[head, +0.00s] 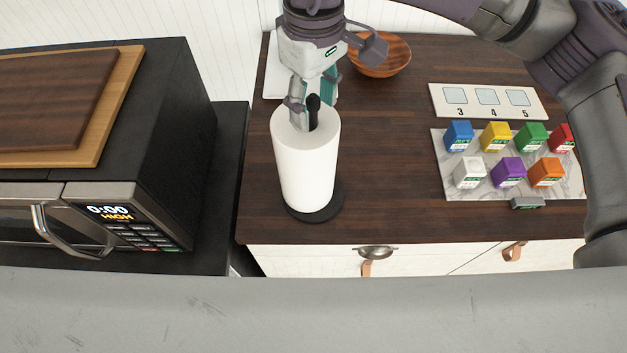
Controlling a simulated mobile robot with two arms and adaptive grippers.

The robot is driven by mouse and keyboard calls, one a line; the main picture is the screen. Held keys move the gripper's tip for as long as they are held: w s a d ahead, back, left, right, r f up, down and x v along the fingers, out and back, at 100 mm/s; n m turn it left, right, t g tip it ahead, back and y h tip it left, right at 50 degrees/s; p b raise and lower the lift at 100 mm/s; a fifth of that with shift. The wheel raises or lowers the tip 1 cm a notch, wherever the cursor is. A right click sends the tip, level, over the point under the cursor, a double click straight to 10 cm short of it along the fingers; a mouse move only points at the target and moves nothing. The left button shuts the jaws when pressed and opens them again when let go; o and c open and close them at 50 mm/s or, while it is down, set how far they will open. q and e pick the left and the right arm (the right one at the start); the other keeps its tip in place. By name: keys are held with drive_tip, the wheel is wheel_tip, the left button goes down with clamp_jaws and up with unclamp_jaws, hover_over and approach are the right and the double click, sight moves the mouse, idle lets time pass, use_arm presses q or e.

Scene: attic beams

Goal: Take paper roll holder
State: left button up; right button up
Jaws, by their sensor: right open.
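The paper roll holder (326,213) has a round black base and a black post with a rounded knob (313,103). A white paper roll (308,168) sits on it, upright, near the left end of the dark wooden counter. My right gripper (312,112) comes down from above. Its fingers are open, at the top of the roll around the knob. I cannot tell whether they touch the post. My left gripper is not in view.
A black microwave (160,120) with wooden boards (60,100) on top stands at the left. A wooden bowl (385,58) is behind the roll. Colored blocks (509,172) stand on a marble board (455,188) at the right, before a numbered panel (470,107). The counter between roll and board is clear.

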clamp_jaws()
drive_tip(key=shift+r, duration=0.25)
idle(0.4)
